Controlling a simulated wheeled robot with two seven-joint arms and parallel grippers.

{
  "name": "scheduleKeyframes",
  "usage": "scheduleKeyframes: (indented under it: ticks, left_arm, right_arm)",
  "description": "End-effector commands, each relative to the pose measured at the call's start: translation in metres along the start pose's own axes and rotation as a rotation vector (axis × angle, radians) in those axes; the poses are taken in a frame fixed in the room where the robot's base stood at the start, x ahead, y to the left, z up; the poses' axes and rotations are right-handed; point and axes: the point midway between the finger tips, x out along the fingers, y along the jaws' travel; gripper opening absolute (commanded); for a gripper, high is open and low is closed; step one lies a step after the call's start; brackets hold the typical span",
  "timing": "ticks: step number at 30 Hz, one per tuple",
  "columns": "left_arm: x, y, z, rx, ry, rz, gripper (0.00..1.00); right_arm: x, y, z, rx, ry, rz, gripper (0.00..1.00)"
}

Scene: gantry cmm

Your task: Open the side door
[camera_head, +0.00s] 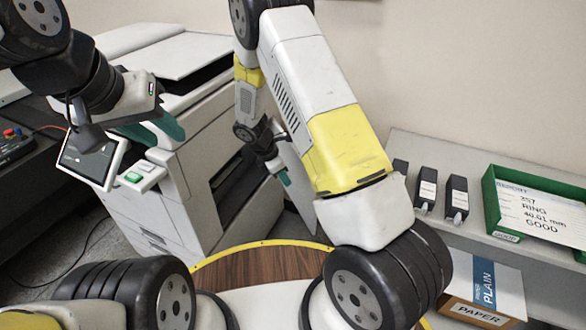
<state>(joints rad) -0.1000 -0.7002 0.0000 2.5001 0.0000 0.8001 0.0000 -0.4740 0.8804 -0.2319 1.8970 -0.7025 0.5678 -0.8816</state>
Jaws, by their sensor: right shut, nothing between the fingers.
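The printer (150,195) is a white-grey office machine at the left middle. Its right side shows a dark opening (232,185). A pale upright panel (296,168), which looks like the side door, stands out from that side, partly hidden by my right arm. My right gripper (285,178), with teal fingertips, is shut and empty close beside the panel's left face; I cannot tell whether it touches. My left gripper (152,133) is above the printer's front, near the control screen (90,158), its teal fingers apart and empty.
A grey shelf (475,228) at the right holds a green tray (492,200) with a label card and several small dark devices (456,198). A paper box (485,285) is below. A dark bench (28,200) is at the left. A yellow-edged round base (260,262) is in front.

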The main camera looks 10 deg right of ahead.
Motion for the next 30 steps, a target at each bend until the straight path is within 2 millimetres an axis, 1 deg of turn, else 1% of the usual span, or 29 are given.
scheduleKeyframes:
  ticks: [5, 15, 16, 18, 21, 25, 30]
  left_arm:
    - [0.000, 0.000, 0.000, 0.000, 0.000, 0.000, 0.36]
    - [0.000, 0.000, 0.000, 0.000, 0.000, 0.000, 0.36]
    - [0.000, 0.000, 0.000, 0.000, 0.000, 0.000, 0.36]
    - [0.000, 0.000, 0.000, 0.000, 0.000, 0.000, 0.36]
    - [0.000, 0.000, 0.000, 0.000, 0.000, 0.000, 0.36]
    - [0.000, 0.000, 0.000, 0.000, 0.000, 0.000, 0.36]
    - [0.000, 0.000, 0.000, 0.000, 0.000, 0.000, 0.36]
  right_arm:
    - [0.025, -0.001, 0.000, 0.000, -0.001, -0.004, 0.00]
    - [0.098, -0.001, 0.000, -0.002, 0.000, -0.004, 0.00]
    - [0.101, -0.001, 0.003, 0.000, 0.000, -0.003, 0.00]
    - [0.103, 0.000, 0.016, 0.004, 0.001, -0.001, 0.00]
    - [0.107, 0.000, 0.027, 0.003, 0.002, -0.001, 0.00]
    - [0.110, 0.000, 0.035, 0.001, 0.001, -0.001, 0.00]
    - [0.111, 0.000, 0.038, 0.000, 0.001, -0.001, 0.00]
